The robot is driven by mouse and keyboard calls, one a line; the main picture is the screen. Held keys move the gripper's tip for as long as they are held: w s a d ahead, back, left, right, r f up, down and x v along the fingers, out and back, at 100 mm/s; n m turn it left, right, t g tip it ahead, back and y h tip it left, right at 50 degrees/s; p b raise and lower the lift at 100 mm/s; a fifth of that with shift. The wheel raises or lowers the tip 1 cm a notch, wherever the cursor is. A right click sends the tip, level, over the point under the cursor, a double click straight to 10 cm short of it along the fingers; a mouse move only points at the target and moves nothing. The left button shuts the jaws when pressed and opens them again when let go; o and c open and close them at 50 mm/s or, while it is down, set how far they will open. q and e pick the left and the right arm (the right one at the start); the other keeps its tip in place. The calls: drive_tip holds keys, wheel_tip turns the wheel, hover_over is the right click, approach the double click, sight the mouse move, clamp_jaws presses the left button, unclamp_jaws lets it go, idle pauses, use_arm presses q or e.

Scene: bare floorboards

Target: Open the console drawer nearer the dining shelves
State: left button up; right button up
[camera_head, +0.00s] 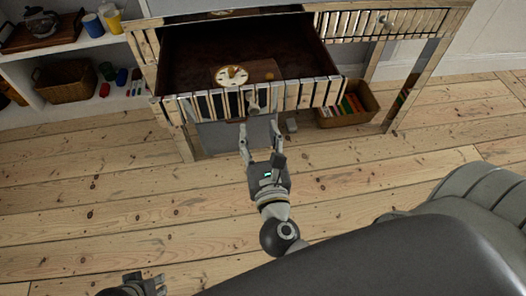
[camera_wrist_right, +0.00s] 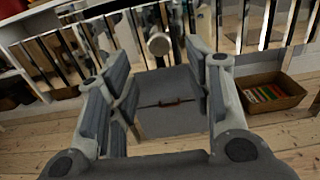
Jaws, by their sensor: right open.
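The console (camera_head: 398,5) has a striped front with two drawers side by side. The left drawer (camera_head: 190,60), nearer the shelves (camera_head: 75,42), is pulled well out and its dark inside shows. The right drawer (camera_head: 350,24) is closed. My right gripper (camera_head: 260,126) is open just in front of the open drawer's knob (camera_head: 254,108). In the right wrist view the knob (camera_wrist_right: 159,43) lies beyond the open fingers (camera_wrist_right: 160,75), apart from them. My left gripper (camera_head: 147,286) shows only partly at the bottom edge; its jaws are unclear.
A round pale disc (camera_head: 228,76) and a brown flat item (camera_head: 264,70) lie in the drawer. A basket (camera_head: 335,118) with colourful items stands under the console. A grey case with a brown handle (camera_wrist_right: 170,104) is below the drawer. Floorboards in front are clear.

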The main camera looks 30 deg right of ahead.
drive_tip(key=v, duration=0.5)
drive_tip(key=shift+s, duration=0.1)
idle(0.4)
